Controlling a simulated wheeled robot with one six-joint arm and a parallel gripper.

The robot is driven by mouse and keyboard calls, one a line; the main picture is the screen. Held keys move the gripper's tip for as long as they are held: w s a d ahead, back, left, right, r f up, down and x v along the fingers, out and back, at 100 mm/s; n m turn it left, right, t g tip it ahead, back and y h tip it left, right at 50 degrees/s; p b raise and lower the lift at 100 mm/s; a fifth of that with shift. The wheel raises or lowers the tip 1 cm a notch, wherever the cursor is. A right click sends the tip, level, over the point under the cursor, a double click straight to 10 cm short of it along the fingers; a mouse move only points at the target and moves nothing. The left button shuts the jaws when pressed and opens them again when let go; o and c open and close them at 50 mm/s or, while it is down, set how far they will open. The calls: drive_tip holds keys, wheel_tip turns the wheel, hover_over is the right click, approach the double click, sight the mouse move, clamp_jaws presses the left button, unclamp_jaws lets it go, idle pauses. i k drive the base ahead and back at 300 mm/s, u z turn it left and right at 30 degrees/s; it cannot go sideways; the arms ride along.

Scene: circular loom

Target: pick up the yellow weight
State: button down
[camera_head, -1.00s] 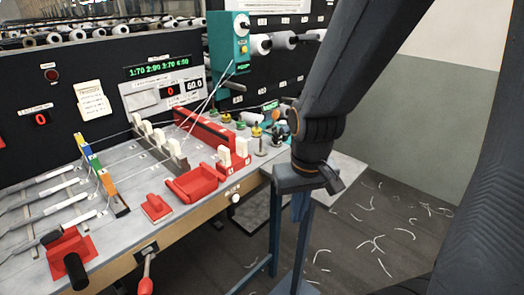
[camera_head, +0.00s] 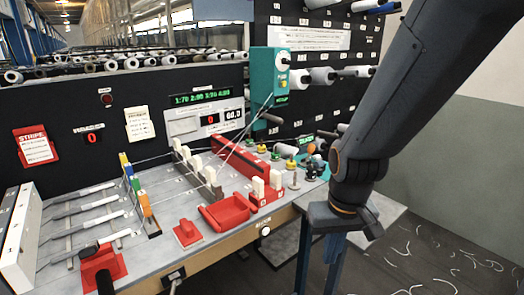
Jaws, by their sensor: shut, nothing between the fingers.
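A small weight with a yellow top (camera_head: 291,163) stands upright at the right end of the grey loom table (camera_head: 185,262), behind the red block with white pegs. Similar small pieces with green tops stand beside it, and an orange round piece is to its right. My gripper (camera_head: 345,217) is at the end of the dark arm, to the right of and nearer than the yellow weight, and apart from it. It looks shut and empty, though its fingertips are small and dark here.
A red tray (camera_head: 228,213) and a red block with white pegs (camera_head: 262,190) are on the table in front of the small weights. A teal box (camera_head: 270,72) rises behind. Blue legs (camera_head: 335,262) stand below my gripper. The floor at right has white scraps.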

sight(261, 149)
drive_tip(key=u, duration=0.65)
drive_tip(key=i, duration=1)
drive_tip(key=u, duration=0.2)
